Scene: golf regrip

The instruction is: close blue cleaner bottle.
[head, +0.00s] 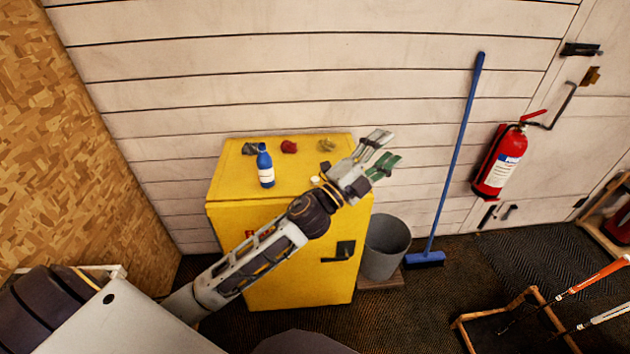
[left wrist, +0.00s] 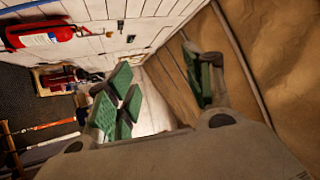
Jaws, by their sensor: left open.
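The blue cleaner bottle (head: 265,167) with a white label stands upright on top of the yellow cabinet, near its front edge. Whether its mouth is covered is too small to tell. A small white round thing (head: 315,180), perhaps its cap, lies to the right of the bottle, beside my left wrist. My left gripper (head: 384,150) is open and empty, above and past the cabinet's right edge, well to the right of the bottle. Its green-padded fingers show apart in the left wrist view (left wrist: 165,88), where neither bottle nor white thing shows. My right gripper is not in view.
The yellow cabinet (head: 232,222) stands against a pale plank wall. Dark, red and olive crumpled lumps, perhaps rags (head: 289,147), lie at the back of its top. A grey bin (head: 386,250), a blue broom (head: 461,150) and a red extinguisher (head: 500,165) are to the right.

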